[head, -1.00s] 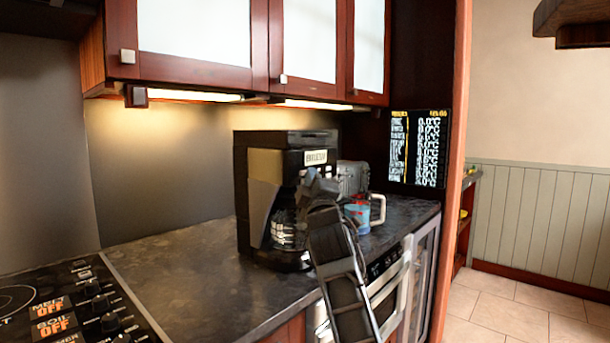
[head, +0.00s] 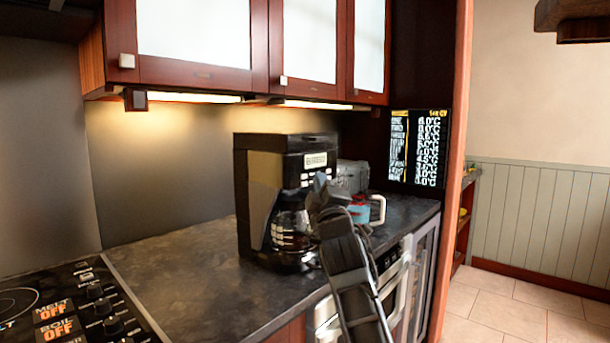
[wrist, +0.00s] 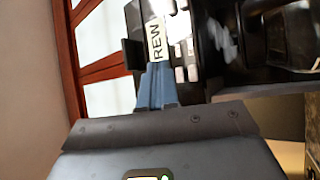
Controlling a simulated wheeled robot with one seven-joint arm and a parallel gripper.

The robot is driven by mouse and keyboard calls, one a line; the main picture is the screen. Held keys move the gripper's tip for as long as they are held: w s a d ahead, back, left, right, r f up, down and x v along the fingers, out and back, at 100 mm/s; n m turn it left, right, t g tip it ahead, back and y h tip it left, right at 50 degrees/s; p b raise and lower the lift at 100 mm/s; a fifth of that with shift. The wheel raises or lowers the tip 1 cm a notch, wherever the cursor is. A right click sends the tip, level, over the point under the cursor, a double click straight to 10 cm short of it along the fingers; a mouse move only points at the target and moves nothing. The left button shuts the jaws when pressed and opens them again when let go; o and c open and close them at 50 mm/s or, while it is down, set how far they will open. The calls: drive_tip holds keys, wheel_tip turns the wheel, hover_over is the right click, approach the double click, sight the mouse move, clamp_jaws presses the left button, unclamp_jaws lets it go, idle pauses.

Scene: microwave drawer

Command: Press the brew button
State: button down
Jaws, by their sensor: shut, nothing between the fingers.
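The black and tan coffee maker (head: 262,168) stands on the dark counter, with a glass carafe (head: 290,230) in its lower bay. A pale label (head: 316,160) sits high on its front, with small light buttons (head: 308,180) below it. My gripper (head: 320,183) is shut and empty, just in front of the button panel. Its blue-grey fingers (wrist: 156,85) point at the panel close to the label. I cannot tell whether the fingertips touch a button, and the fingers hide part of the panel.
A grey appliance (head: 352,176) and a cup with a white handle (head: 377,208) stand right of the coffee maker. Wall cabinets (head: 200,72) hang above. A stove (head: 75,310) is at the lower left. The counter (head: 185,265) between is clear.

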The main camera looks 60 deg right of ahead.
drive_tip(key=s+p, duration=0.1)
drive_tip(key=s, duration=0.1)
drive_tip(key=s+a+p, duration=0.1)
drive_tip(key=shift+s, duration=0.4)
idle(0.7)
drive_tip(key=s+a+f+t+y, duration=0.2)
drive_tip(key=a+f+y, duration=0.3)
drive_tip(key=a+f, duration=0.65)
drive_tip(key=s+a+f+t+y, duration=0.25)
drive_tip(key=a+f+y, duration=0.5)
drive_tip(key=a, duration=0.75)
drive_tip(key=s+a+f+m+g+y, duration=0.1)
drive_tip(key=s+a+f+y, duration=0.1)
drive_tip(key=s+a, duration=0.5)
drive_tip(key=s+a+f+m+g+y, duration=0.2)
drive_tip(key=s+a+y, duration=0.2)
drive_tip(key=s+a, duration=0.4)
drive_tip(key=s, duration=0.7)
drive_tip(key=shift+a+f+m, duration=0.25)
drive_tip(key=shift+f+m, duration=0.05)
drive_tip(key=shift+f, duration=0.1)
